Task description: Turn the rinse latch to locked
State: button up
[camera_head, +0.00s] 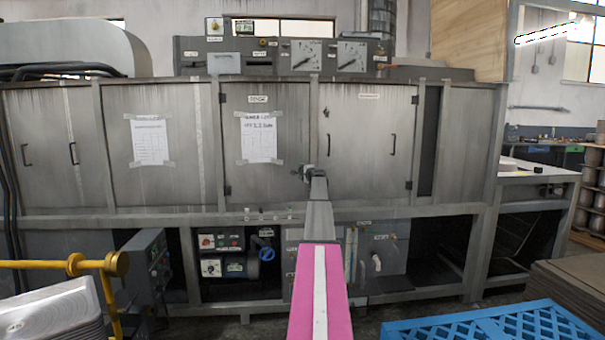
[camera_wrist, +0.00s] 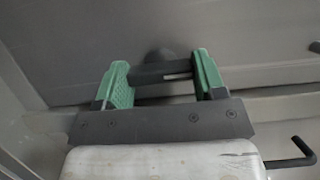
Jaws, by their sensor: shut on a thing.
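My gripper (camera_head: 307,174) reaches up to the machine's front, at the post between two grey doors. In the wrist view my gripper's green fingers (camera_wrist: 161,72) are shut on the rinse latch (camera_wrist: 158,73), a dark bar with a rounded knob behind it. The left door (camera_head: 290,130) bears a small label, too blurred to read for sure, and a taped paper sheet (camera_head: 258,138). In the head view my gripper and arm hide most of the latch. I cannot tell the latch's exact angle.
A right door (camera_head: 365,140) has a dark handle (camera_head: 393,144); another bent handle (camera_wrist: 292,152) shows in the wrist view. A blue pallet (camera_head: 490,325) lies front right. A yellow rail (camera_head: 60,265) and stacked metal pans (camera_head: 50,310) stand front left.

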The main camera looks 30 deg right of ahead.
jog(key=o, duration=0.6)
jog(key=shift+o, duration=0.2)
jog(key=shift+s, duration=0.1)
jog(key=s, duration=1)
jog(key=shift+s+a, duration=0.3)
